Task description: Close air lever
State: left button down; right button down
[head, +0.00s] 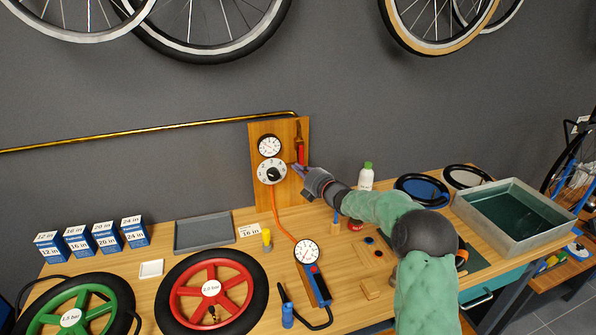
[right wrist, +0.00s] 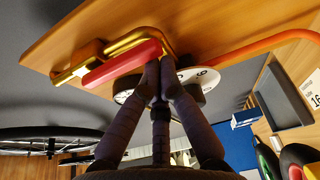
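The red air lever (head: 300,154) is on the wooden wall panel (head: 262,195), by the brass pipe fitting, and hangs about vertically in the head view. In the right wrist view the red lever (right wrist: 122,63) lies alongside the brass pipe (right wrist: 112,50). My right gripper (head: 296,168) reaches to the panel just below the lever. In the right wrist view its fingertips (right wrist: 160,66) are together at the lever's end. They look to touch it, but I cannot tell whether any of it is between them. My left gripper is not in view.
The white regulator dial (head: 271,171) and a pressure gauge (head: 269,145) sit left of the lever. An orange hose (head: 281,217) runs down to a hand gauge (head: 306,252). Red (head: 211,290) and green (head: 76,315) wheels lie on the bench. A metal basin (head: 513,213) stands right.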

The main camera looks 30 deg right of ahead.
jog(key=shift+d, duration=0.15)
jog(key=s+d+r+n+g+h+p, duration=0.2)
jog(key=d+n, duration=0.5)
jog(key=n, duration=0.4)
jog(key=shift+d+r+g+h, duration=0.25)
jog(key=shift+r+g+h, duration=0.65)
jog(key=shift+r, duration=0.4)
jog(key=shift+d, duration=0.15)
jog(key=shift+s+d+f, duration=0.15)
jog(key=shift+d+f, duration=0.05)
jog(key=shift+d, duration=0.4)
